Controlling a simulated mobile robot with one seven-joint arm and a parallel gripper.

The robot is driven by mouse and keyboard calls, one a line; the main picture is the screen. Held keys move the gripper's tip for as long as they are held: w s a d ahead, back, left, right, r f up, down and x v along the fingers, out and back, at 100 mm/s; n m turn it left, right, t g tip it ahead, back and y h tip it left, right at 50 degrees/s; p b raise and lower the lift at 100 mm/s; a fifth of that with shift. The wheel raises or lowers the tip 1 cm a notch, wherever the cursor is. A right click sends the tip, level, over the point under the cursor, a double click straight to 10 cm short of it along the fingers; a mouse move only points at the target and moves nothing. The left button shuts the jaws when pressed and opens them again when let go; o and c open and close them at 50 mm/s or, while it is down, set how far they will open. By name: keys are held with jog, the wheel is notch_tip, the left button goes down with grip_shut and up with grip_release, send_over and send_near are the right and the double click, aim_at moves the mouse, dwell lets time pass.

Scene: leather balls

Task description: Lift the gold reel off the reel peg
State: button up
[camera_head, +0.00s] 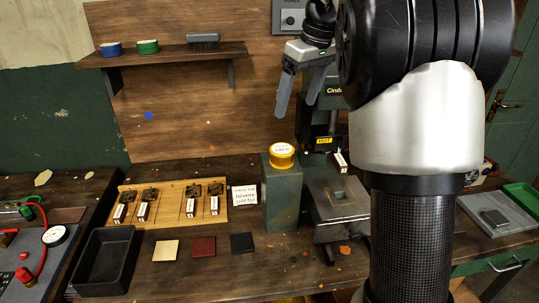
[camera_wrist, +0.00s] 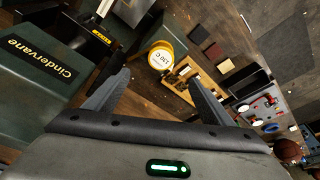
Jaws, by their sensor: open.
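The gold reel (camera_head: 282,159) has a white labelled top and sits on a grey-green block (camera_head: 282,202) on the bench. The reel peg itself cannot be made out under it. In the wrist view the reel (camera_wrist: 160,56) shows beyond the fingertips, roughly between them in the picture. My gripper (camera_head: 296,106) is open and empty, with its fingers pointing down. It is above the reel and apart from it. Both fingers also show in the wrist view (camera_wrist: 158,78).
A dark machine with a yellow HOT label (camera_head: 323,141) stands right of the block. A small sign (camera_head: 244,196) and a wooden rack (camera_head: 172,205) are to the left. A shelf (camera_head: 165,56) holds blue and green reels. A black tray (camera_head: 104,263) lies at front left.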

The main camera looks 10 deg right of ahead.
send_over(283, 149)
jog(key=f, duration=1.1)
jog(key=shift+s+d+b, duration=0.3)
jog(key=shift+s+d, duration=0.1)
jog(key=shift+x, duration=2.95)
jog(key=shift+a, duration=0.1)
jog(key=c, duration=1.1)
jog(key=shift+o, duration=0.2)
notch_tip(283, 149, up, 10)
jog(key=shift+f, duration=0.25)
